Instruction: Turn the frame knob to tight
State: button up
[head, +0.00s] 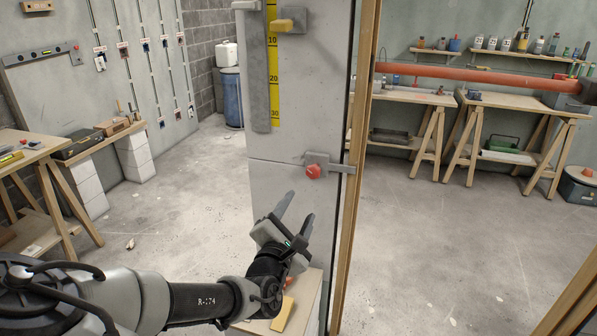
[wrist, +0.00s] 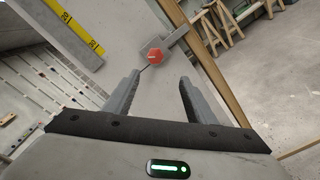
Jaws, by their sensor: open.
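The frame knob is a small red knob (head: 313,171) on a grey metal bracket (head: 322,160), fixed to the pale grey panel (head: 285,150) beside the wooden upright. In the wrist view the red knob (wrist: 155,56) sits beyond the fingertips, roughly centred between them, with a small pale mark on its face that I cannot read. My gripper (head: 296,210) is open and empty, below and to the left of the knob and apart from it. Its two fingers (wrist: 158,80) also show in the wrist view, spread wide.
A yellow scale (head: 272,70) and a yellow knob (head: 284,25) are higher on the panel. A wooden upright (head: 360,120) stands right of the red knob. An orange bar (head: 460,73) crosses at upper right. A small wooden top (head: 305,292) with a yellow piece lies below my gripper.

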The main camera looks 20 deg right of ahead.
aim_at(313, 173)
jog(key=shift+n, duration=0.3)
jog(key=x, duration=0.5)
jog(key=b+x, duration=0.1)
jog(key=x, duration=0.5)
jog(key=r+b+x, duration=0.1)
jog(key=x, duration=0.5)
jog(key=shift+w+r, duration=0.1)
jog(key=shift+w, duration=0.25)
jog(key=c, duration=1)
jog(key=shift+c, duration=0.2)
